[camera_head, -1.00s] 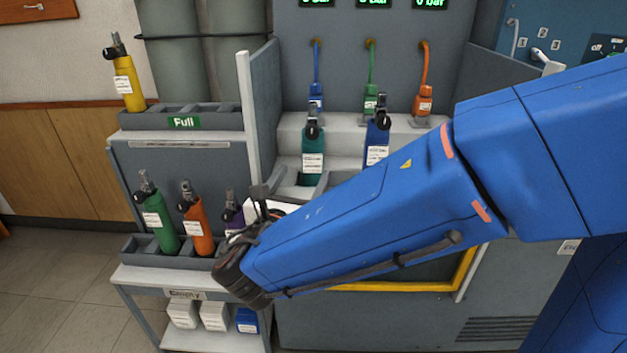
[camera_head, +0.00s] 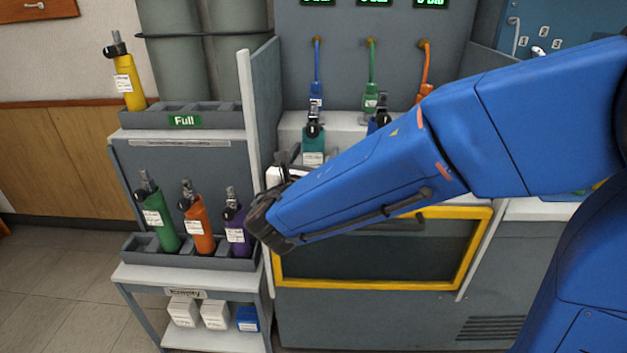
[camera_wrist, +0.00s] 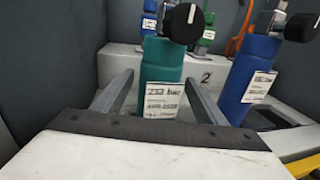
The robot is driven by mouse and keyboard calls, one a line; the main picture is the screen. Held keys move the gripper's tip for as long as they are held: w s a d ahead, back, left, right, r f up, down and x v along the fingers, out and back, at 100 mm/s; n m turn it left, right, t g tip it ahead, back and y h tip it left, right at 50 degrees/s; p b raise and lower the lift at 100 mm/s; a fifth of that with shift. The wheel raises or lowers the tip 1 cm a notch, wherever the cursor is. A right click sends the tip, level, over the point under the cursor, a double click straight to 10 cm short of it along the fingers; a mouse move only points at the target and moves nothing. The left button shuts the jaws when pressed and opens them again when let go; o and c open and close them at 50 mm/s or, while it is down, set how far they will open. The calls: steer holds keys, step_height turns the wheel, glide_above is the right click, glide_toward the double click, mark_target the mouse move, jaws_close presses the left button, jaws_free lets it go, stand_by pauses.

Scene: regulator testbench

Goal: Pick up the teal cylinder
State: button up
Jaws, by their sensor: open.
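The teal cylinder (camera_head: 313,146) stands upright on the bench below the blue hose, with a black knob on top and a white label. My arm covers its lower part in the head view. In the wrist view the teal cylinder (camera_wrist: 161,75) is straight ahead, its label reading about 232 bar. My gripper (camera_wrist: 158,92) is open, with one finger on each side of the cylinder in the picture. I cannot tell whether the fingertips reach alongside it; no contact is visible.
A blue cylinder (camera_wrist: 250,75) stands just right of the teal one. A grey partition (camera_head: 262,115) rises to the left. The Full rack (camera_head: 215,120) holds a yellow cylinder (camera_head: 128,85). The lower rack (camera_head: 190,262) holds green, orange and purple cylinders.

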steer(key=shift+x, duration=1.95)
steer(key=shift+a+r, duration=0.1)
steer(key=c, duration=1.3)
steer(key=shift+r, duration=0.2)
steer(key=shift+c, duration=0.2)
step_height(320, 180, up, 18)
steer(key=shift+f, duration=0.1)
steer(key=shift+c, duration=0.2)
steer(key=shift+s, duration=0.1)
